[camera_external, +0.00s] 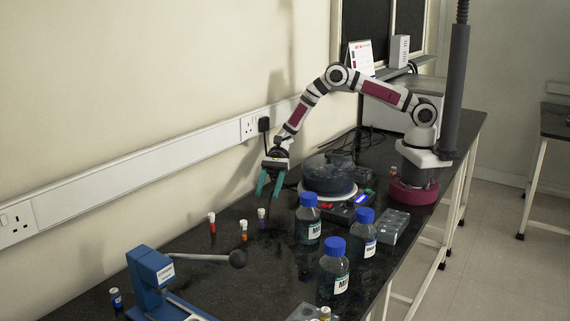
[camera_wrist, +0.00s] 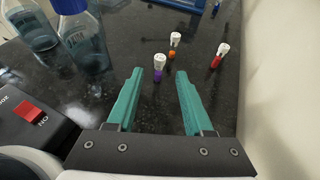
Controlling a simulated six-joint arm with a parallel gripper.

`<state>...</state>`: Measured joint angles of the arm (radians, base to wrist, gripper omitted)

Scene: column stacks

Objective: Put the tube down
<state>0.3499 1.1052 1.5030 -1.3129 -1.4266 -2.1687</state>
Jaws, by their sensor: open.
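My gripper (camera_external: 267,193) has teal fingers spread apart, with nothing held between them. It hangs above the bench, pointing down; its fingers also show in the wrist view (camera_wrist: 159,72). A purple tube with a white cap (camera_external: 262,218) stands upright on the bench just below the fingertips. In the wrist view the purple tube (camera_wrist: 158,74) appears in the gap between the fingertips, apart from both. An orange tube (camera_external: 243,231) and a red tube (camera_external: 212,224) stand upright to its left. A blue tube (camera_external: 116,300) stands at the far left.
Blue-capped bottles (camera_external: 308,222) stand to the right of the tubes. A round dark device (camera_external: 329,178) is behind them. A blue press with a long lever (camera_external: 150,275) occupies the front left. Metal blocks (camera_external: 392,226) lie near the bench's right edge.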

